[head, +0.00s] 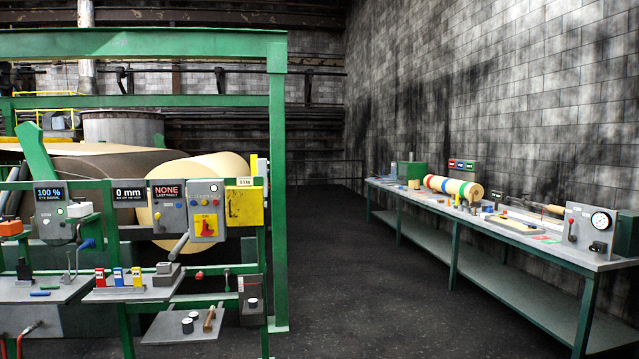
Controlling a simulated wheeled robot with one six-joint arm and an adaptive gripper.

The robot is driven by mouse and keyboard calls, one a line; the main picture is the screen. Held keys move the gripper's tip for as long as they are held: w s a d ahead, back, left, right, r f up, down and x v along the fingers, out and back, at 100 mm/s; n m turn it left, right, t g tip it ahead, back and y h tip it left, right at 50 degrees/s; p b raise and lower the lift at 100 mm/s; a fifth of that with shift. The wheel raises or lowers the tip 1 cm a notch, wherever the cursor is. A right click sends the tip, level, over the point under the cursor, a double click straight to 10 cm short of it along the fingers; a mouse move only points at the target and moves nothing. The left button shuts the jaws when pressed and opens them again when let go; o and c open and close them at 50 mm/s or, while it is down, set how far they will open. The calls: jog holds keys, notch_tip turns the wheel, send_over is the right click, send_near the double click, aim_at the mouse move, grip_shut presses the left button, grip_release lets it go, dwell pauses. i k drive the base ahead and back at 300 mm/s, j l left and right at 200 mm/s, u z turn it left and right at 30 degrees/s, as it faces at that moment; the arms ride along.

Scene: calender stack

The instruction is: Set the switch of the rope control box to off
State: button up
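No box carries a readable rope label, so I cannot tell for sure which is the rope control box. A grey box (208,190) on the green frame has small coloured buttons and a red rotary switch (206,226) on a yellow plate. Its switch position is too small to read. Another grey box (168,222) hangs just left of it, under a "NONE LAST FAULT" display (167,191). A smaller grey box (250,289) hangs lower right on the frame. My gripper is not in view.
A yellow box (243,208) hangs right of the switch box. Grey shelves (133,293) with small tools and coloured blocks jut out below. A long green workbench (486,228) lines the right wall. Dark floor (340,290) between frame and bench is clear.

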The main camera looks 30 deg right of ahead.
aim_at(206, 233)
jog(key=z, duration=0.3)
jog(key=i+j, duration=0.25)
jog(key=i, duration=0.2)
jog(key=i+j, duration=0.3)
jog(key=i, duration=0.2)
jog(key=i+j, duration=0.25)
jog(key=i, duration=0.2)
jog(key=i+j+u, duration=0.1)
jog(key=i+j, duration=0.15)
jog(key=i, duration=0.25)
jog(key=i+j, duration=0.25)
jog(key=i, duration=0.2)
